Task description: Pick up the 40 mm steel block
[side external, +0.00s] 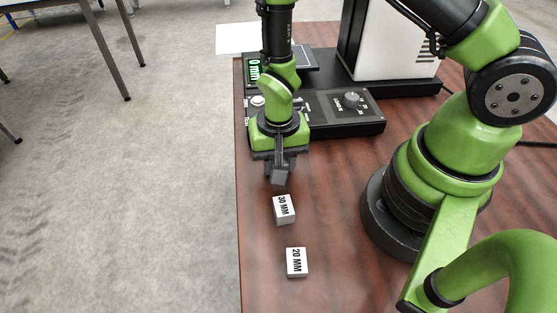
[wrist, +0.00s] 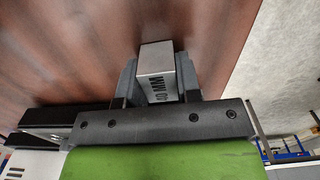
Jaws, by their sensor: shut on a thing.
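The 40 mm steel block (wrist: 157,62) sits between the two fingers of my gripper (wrist: 160,75) in the wrist view, its "40 MM" label partly visible. The fingers are shut on its sides. In the side view my gripper (side external: 280,174) points down at the table, and the block is mostly hidden by the fingers. I cannot tell whether the block touches the table.
A 30 mm block (side external: 284,209) and a 20 mm block (side external: 297,262) stand on the wooden table (side external: 335,260) in front of my gripper. Behind it is a black device with a green display (side external: 254,69) and a knob (side external: 352,99). The table's left edge is close.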

